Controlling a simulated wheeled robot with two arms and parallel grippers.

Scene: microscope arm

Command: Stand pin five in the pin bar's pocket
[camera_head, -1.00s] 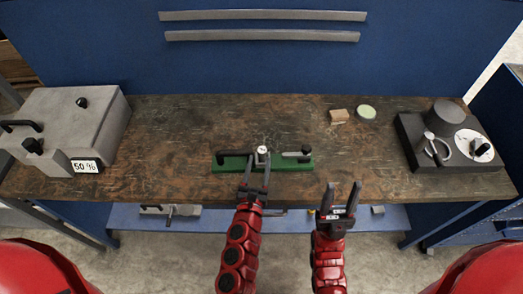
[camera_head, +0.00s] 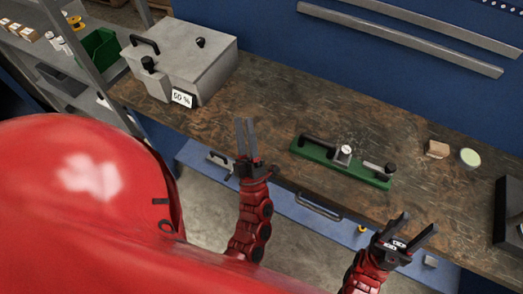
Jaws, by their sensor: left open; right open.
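A green-based fixture (camera_head: 370,178) lies near the front edge of the workbench. It carries a black handle (camera_head: 316,145) at its left, a small white dial (camera_head: 344,152) in the middle and a grey part with a black knob (camera_head: 380,169) at its right. I cannot make out pin five, the pin bar or its pocket by name. My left gripper (camera_head: 244,122) is open and empty, left of the fixture and apart from it, at the bench's front edge. My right gripper (camera_head: 421,221) is open and empty, in front of and right of the fixture.
A grey box with a "50 %" label (camera_head: 181,98) stands at the bench's left end. A tan block (camera_head: 437,149) and a pale green disc (camera_head: 470,157) lie right of the fixture. A dark device (camera_head: 509,222) is cut off at the right edge. The bench (camera_head: 265,95) between box and fixture is clear.

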